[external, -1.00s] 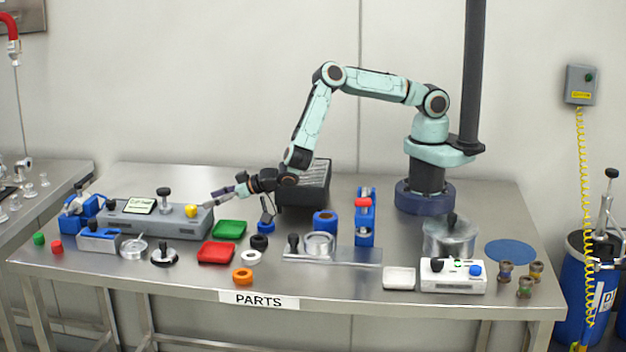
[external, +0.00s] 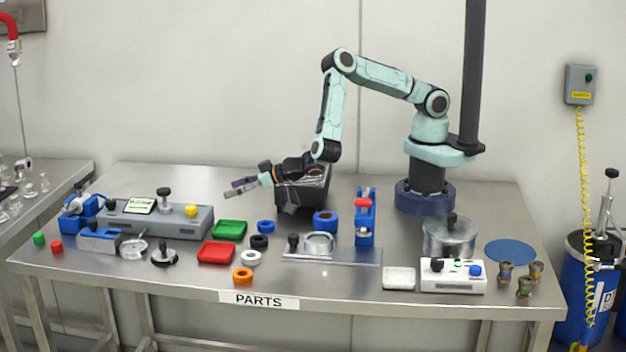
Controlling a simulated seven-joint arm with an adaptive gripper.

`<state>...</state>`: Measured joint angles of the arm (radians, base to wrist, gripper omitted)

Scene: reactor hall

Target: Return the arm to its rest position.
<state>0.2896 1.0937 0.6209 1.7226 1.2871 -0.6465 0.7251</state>
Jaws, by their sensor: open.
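My gripper (external: 241,188) is open and empty. It hangs above the back of the table, left of the black box and behind the green tray. Its fingers point left, roughly level. My arm folds up from its base at the table's right and bends down to the gripper. The fingers appear apart from everything on the table.
The steel table (external: 340,284) holds a grey device (external: 160,219) with a yellow knob, a green tray (external: 229,230), a red tray (external: 216,252), several rings, a black box (external: 298,196), a blue stand (external: 365,222) and a metal pot (external: 449,238). The back left is clear.

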